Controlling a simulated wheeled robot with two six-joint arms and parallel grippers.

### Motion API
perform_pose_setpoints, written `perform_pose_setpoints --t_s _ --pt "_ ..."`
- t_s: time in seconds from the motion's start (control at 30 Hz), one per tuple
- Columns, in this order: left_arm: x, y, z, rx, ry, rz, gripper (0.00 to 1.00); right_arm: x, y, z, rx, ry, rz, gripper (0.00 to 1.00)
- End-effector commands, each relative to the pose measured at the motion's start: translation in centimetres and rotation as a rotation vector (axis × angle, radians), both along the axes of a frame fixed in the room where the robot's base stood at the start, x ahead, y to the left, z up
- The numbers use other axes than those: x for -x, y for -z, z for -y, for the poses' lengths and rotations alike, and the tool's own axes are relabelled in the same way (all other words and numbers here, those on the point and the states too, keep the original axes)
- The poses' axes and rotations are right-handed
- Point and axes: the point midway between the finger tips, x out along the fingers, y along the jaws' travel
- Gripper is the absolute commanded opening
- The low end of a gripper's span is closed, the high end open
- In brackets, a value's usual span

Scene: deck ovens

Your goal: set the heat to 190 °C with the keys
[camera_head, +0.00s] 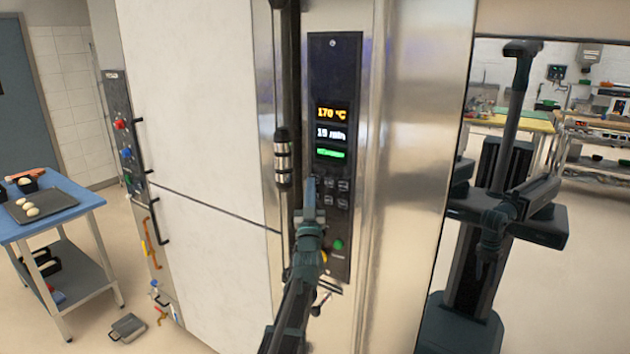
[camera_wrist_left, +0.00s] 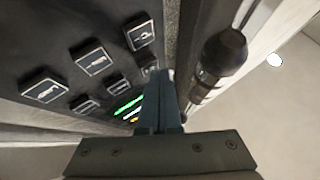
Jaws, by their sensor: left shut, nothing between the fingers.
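The control panel (camera_head: 334,75) is a dark upright strip on the steel oven front. Its display (camera_head: 331,114) shows 170 °C in orange, a minutes line that looks like 15 min below it, and a green bar. Several small dark keys (camera_head: 343,185) with pale symbols sit under the display. They show larger in the left wrist view (camera_wrist_left: 93,58). My left gripper (camera_head: 309,188) is shut and empty in front of the panel's left side, beside the keys. Its fingers (camera_wrist_left: 160,80) cover part of the panel; I cannot tell whether they touch a key. My right gripper is not in view.
A vertical dark bar with a metal collar (camera_head: 282,158) stands just left of the panel. A green button (camera_head: 338,244) sits low on the panel. A blue-topped table (camera_head: 75,215) with a tray (camera_head: 52,207) is at the far left. A grey object (camera_head: 127,327) lies on the floor.

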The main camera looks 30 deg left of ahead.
Motion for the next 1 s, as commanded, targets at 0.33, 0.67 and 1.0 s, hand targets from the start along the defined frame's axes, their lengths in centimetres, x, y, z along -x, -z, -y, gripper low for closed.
perform_pose_setpoints --t_s 0.33,0.67,1.0 --pt "-0.4 0.0 0.0 0.000 0.000 0.000 0.00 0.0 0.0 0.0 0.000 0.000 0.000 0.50" --pt "-0.5 0.0 0.0 0.000 0.000 0.000 0.00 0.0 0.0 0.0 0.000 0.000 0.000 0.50" --pt "0.8 0.0 -0.1 -0.001 -0.001 -0.001 0.00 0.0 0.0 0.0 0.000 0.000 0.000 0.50"
